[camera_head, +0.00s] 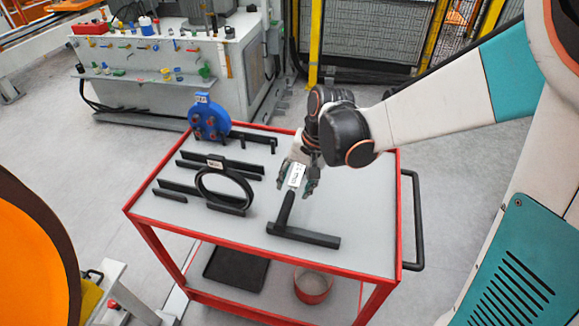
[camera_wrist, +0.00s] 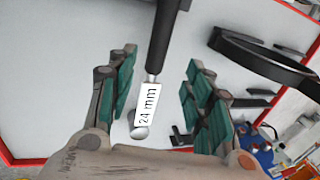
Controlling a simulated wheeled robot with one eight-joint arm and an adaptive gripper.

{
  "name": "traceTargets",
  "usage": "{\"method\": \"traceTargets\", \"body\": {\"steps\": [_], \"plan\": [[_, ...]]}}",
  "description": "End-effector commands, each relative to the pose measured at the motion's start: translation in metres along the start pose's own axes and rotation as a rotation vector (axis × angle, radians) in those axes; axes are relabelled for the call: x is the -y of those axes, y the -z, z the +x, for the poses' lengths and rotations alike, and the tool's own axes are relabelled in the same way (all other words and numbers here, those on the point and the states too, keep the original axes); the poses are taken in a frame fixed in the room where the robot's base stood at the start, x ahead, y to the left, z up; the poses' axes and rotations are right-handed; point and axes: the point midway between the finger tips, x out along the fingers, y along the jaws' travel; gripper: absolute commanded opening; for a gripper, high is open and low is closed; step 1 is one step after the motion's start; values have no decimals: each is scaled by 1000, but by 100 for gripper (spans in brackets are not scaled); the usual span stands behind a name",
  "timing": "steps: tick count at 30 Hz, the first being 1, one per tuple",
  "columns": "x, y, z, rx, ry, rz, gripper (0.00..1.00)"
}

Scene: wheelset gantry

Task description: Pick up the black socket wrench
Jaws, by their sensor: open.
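The black socket wrench (camera_head: 285,209) is at the right part of the cart top, its handle toward a black bar (camera_head: 306,237) at the front. A white label reading 24 mm (camera_wrist: 148,103) sits near its silver socket end. My gripper (camera_head: 303,180) is over the labelled end, pointing down. In the wrist view my gripper (camera_wrist: 163,75) has its teal-padded fingers apart, on either side of the wrench (camera_wrist: 160,42). Gaps show between both fingers and the wrench. Whether the wrench rests on the bar is not clear.
The red-edged cart (camera_head: 186,222) also holds a black ring (camera_head: 247,186) on a stand, a blue disc tool (camera_head: 208,117) and several black bars to the left. A black handle (camera_head: 415,220) juts from the cart's right side. A cluttered machine bench (camera_head: 160,60) stands behind.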

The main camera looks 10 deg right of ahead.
Motion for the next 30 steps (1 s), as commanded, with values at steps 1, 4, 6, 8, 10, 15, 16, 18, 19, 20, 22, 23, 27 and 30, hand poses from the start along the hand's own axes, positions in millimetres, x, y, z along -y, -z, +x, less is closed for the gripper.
{"method": "traceTargets", "body": {"steps": [1, 4, 6, 8, 10, 15, 16, 18, 19, 20, 22, 23, 27, 30], "plan": [[0, 0, 14, 0, 0, -2, 47], [-1, 1, 31, -1, 0, -1, 47], [-1, 1, 39, -1, 0, 0, 47], [-1, 1, 44, -1, 0, 0, 47], [-1, 1, 47, -1, 0, 0, 47], [-1, 2, 55, -1, 0, 0, 47], [-2, 3, 58, -1, 0, 0, 47], [-3, 5, 68, -1, 0, 0, 47], [-3, 6, 72, -1, 0, 0, 47], [-4, 7, 77, -1, 0, 0, 47], [-4, 8, 88, -1, 0, -1, 47], [-4, 8, 92, -1, 0, -1, 47], [-4, 8, 101, -1, 0, -1, 47], [-4, 8, 100, -1, 0, -1, 47]]}}
